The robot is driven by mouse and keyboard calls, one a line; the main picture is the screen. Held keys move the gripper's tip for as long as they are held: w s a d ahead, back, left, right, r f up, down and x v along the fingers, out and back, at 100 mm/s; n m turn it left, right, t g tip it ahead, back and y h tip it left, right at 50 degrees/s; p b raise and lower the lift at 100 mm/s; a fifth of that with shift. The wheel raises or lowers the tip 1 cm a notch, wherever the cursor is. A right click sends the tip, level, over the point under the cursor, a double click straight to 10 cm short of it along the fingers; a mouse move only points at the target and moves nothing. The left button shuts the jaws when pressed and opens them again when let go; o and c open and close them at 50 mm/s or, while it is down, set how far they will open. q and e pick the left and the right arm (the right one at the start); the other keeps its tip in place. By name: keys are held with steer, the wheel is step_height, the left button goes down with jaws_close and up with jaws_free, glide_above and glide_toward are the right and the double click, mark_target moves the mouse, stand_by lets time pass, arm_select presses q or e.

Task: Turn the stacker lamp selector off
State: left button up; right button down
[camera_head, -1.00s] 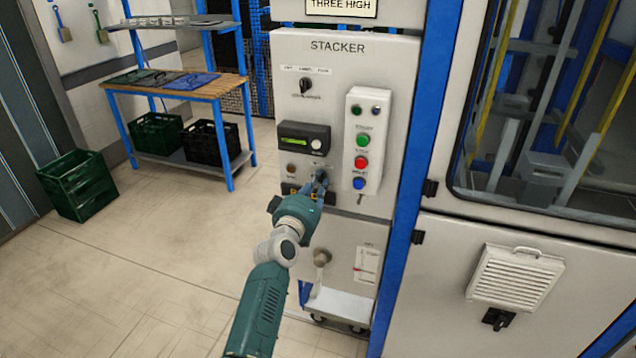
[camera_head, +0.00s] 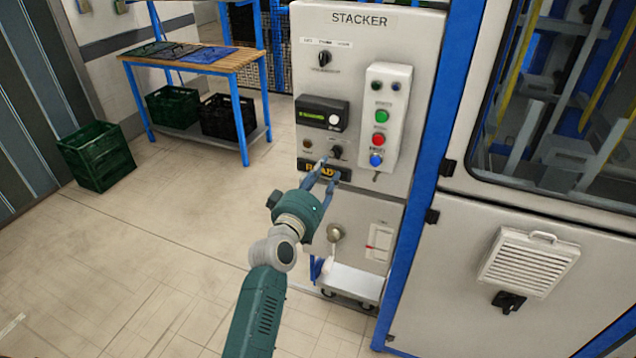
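The stacker panel (camera_head: 375,45) is a pale upright cabinet face headed "STACKER". A small black selector knob (camera_head: 337,151) sits low on it, right of a dull amber lamp (camera_head: 307,144). A second black rotary selector (camera_head: 324,59) is near the top, below a row of small labels. The labels are too small to read, so I cannot tell which knob is the lamp selector. My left gripper (camera_head: 328,173) is open and empty, its blue-grey fingers just below the lower knob and apart from it, in front of a black-and-yellow label. My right gripper is out of view.
A button box (camera_head: 403,79) with green, red and blue buttons is right of the knobs. A display unit (camera_head: 322,114) sits above the lower knob. A blue frame post (camera_head: 419,215) stands to the right. A shelf table (camera_head: 196,62) and crates are left; the floor between is clear.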

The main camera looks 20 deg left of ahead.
arm_select(q)
steer(key=s, duration=0.4)
steer(key=shift+s, duration=0.15)
steer(key=s+d+f+m+g+b, duration=0.1)
steer(key=s+d+f+g, duration=0.1)
steer(key=f, duration=1)
steer(key=s+d+f+m+g+b, duration=0.1)
steer(key=s+f+g+b, duration=0.1)
steer(key=f, duration=1.1)
steer(key=s+d+f+m+g+b, duration=0.1)
steer(key=s+f+g, duration=0.1)
steer(key=s+f, duration=0.35)
steer(key=s+f+m+g, duration=0.1)
steer(key=s+f, duration=0.2)
steer(key=f, duration=0.6)
steer(key=s+d+f+m+g+b, duration=0.1)
steer(key=s+f+g, duration=0.1)
steer(key=s+f, duration=0.35)
steer(key=s+a+f+m+g+b, duration=0.2)
steer(key=s+f+g, duration=0.2)
steer(key=s+f, duration=1.45)
steer(key=s+a+f+m+g+b, duration=0.1)
steer(key=s+f, duration=0.3)
steer(key=s, duration=0.6)
steer(key=s+a+f+m+g, duration=0.2)
steer(key=s+a+f+g, duration=0.1)
steer(key=s, duration=0.8)
steer(key=shift+s+f+y+b, duration=0.2)
steer(key=shift+f+y+b, duration=0.15)
steer(key=shift+f, duration=0.55)
